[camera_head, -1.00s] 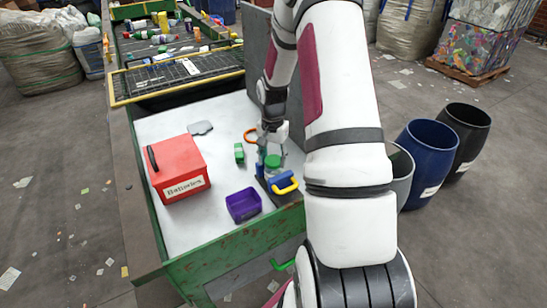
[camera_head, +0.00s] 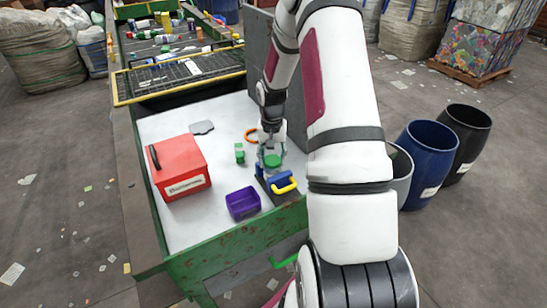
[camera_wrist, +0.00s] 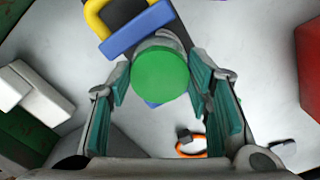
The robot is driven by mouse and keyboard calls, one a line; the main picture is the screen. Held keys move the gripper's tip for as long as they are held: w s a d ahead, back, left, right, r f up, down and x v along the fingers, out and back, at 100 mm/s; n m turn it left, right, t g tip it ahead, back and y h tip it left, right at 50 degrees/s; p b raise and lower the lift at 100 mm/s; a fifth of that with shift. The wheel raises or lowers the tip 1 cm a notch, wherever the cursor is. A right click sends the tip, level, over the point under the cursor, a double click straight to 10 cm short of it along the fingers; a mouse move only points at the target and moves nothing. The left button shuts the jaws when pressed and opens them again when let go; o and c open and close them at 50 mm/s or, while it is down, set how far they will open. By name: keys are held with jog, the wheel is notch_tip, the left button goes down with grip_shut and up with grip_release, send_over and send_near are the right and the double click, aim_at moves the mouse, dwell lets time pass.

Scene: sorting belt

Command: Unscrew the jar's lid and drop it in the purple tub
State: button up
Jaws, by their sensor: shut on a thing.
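The jar's round green lid (camera_wrist: 160,77) is between my gripper's two fingers in the wrist view, and it also shows in the head view (camera_head: 272,161). My gripper (camera_head: 271,147) points down and is shut on the lid; its pads touch the lid's sides. The greyish jar (camera_wrist: 162,41) is mostly hidden under the lid. It stands at a blue clamp with a yellow handle (camera_head: 284,186). Whether the lid is loose on the jar cannot be told. The empty purple tub (camera_head: 243,203) lies left of the clamp, near the table's front edge.
A red batteries box (camera_head: 180,167) stands on the left of the white table. A small green block (camera_head: 240,153), an orange ring (camera_head: 250,135) and a grey flat piece (camera_head: 202,127) lie behind. A dark upright panel borders the right side. White table surface around the tub is clear.

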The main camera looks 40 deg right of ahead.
jog(key=shift+w+a+n, duration=0.2)
jog(key=shift+w+n, duration=0.15)
jog(key=shift+n, duration=0.45)
jog(key=shift+n+p, duration=0.85)
jog(key=shift+n, duration=1.35)
jog(key=shift+w, duration=0.1)
jog(key=o, duration=1.2)
jog(key=shift+c, duration=0.2)
jog(key=shift+d, duration=0.1)
jog(key=shift+s, duration=0.2)
